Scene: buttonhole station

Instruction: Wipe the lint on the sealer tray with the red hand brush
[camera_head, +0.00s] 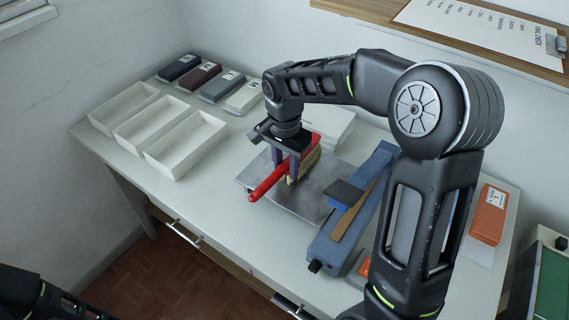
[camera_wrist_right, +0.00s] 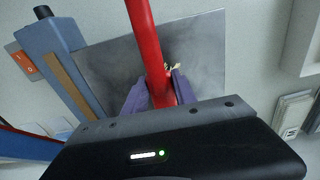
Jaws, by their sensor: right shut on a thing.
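The red hand brush (camera_head: 268,184) is held by my right gripper (camera_head: 286,170), which is shut on its handle. The brush's tan bristles (camera_head: 308,163) show beside the fingers, low over the metal sealer tray (camera_head: 312,203); I cannot tell whether they touch it. In the right wrist view the red handle (camera_wrist_right: 147,45) runs between the purple fingers (camera_wrist_right: 158,92), with the grey tray (camera_wrist_right: 205,50) below. A small pale bit near the fingers may be lint or bristle. Other lint on the tray is too small to tell. My left gripper is out of view.
The blue sealer (camera_head: 340,215) stands right of the tray. Three white open boxes (camera_head: 188,146) and several boxes in a row (camera_head: 222,86) are at the left and back. An orange box (camera_head: 489,214) lies at the right. Bare table shows in front of the white boxes.

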